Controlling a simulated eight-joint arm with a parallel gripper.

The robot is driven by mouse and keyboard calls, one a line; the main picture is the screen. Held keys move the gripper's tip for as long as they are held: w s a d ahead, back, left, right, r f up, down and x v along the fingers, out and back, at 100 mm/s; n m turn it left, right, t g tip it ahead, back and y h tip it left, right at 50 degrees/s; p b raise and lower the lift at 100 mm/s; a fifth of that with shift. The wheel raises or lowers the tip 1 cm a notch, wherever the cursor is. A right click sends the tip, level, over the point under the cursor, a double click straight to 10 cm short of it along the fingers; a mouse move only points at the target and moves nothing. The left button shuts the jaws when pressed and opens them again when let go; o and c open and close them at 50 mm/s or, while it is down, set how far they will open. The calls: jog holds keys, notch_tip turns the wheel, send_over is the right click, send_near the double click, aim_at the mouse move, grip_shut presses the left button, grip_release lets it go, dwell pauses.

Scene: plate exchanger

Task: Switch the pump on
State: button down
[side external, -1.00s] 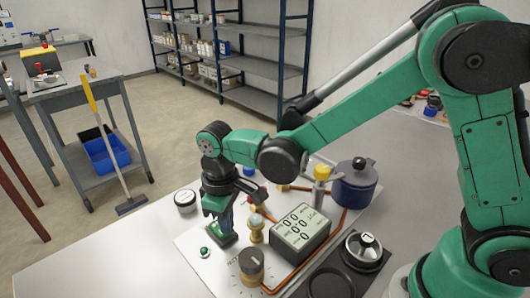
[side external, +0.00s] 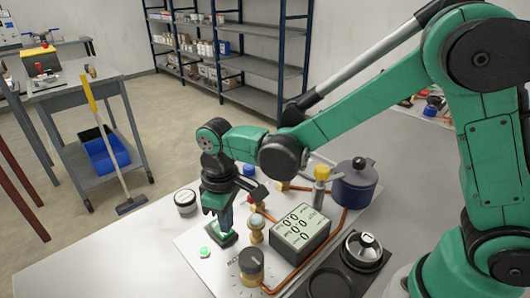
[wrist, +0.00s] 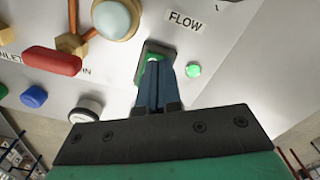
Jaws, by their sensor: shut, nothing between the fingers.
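The pump switch (side external: 221,237) is a green rocker in a dark frame on the white panel. It also shows in the wrist view (wrist: 152,58), partly covered by my fingers. My gripper (side external: 226,222) is shut and empty, pointing down with its fingertips at the switch; it also shows in the wrist view (wrist: 158,70). I cannot tell whether the tips still press on it. A round green indicator lamp (side external: 205,252) beside the switch is lit bright green, also in the wrist view (wrist: 193,70).
A display box (side external: 300,233), a black knob (side external: 251,262), copper pipes and a blue pot (side external: 355,185) stand right of the switch. A round white-and-black gauge (side external: 185,200) is to its left. The table's left front is clear.

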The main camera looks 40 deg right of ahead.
aim_at(228, 235)
jog(key=shift+r, duration=2.75)
jog(key=s+d+r+m+t, duration=0.2)
jog(key=s+d+m+t, duration=0.1)
jog(key=d, duration=0.3)
jog(key=s+d+r+m+t, duration=0.2)
jog(key=s+d+m+t, duration=0.1)
jog(key=d, duration=0.3)
jog(key=shift+s+d+t, duration=0.25)
jog(key=shift+s+t, duration=0.05)
jog(key=shift+t, duration=0.3)
